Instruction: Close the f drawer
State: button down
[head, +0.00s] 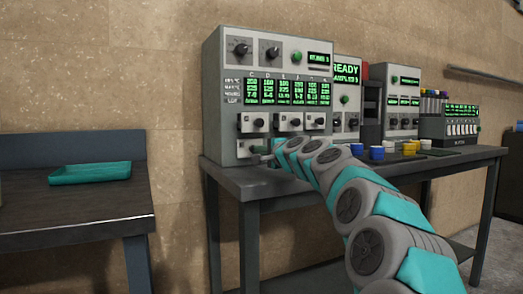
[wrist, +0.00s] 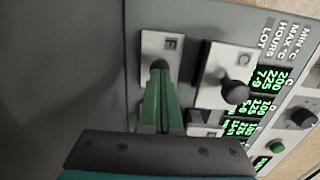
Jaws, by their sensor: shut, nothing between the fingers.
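The f drawer (wrist: 173,45) has a pale front marked F and a dark round knob. In the wrist view its front looks flush or nearly flush with the grey panel. In the head view the f drawer (head: 244,148) is at the lower left of the press's drawer block, partly hidden by my gripper. My gripper (wrist: 160,80) is shut and empty, its green fingertips right at the knob. I cannot tell whether they touch it. In the head view my gripper (head: 262,151) reaches the drawer from the right.
The drawer marked C (wrist: 222,68) stands out from the panel beside the f drawer. Other drawers (head: 288,121) are in the same press (head: 215,90). It stands on a dark table (head: 235,182) with several coloured containers (head: 377,152). A teal tray (head: 90,173) lies on another table at left.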

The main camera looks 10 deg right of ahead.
jog(key=shift+r, duration=0.25)
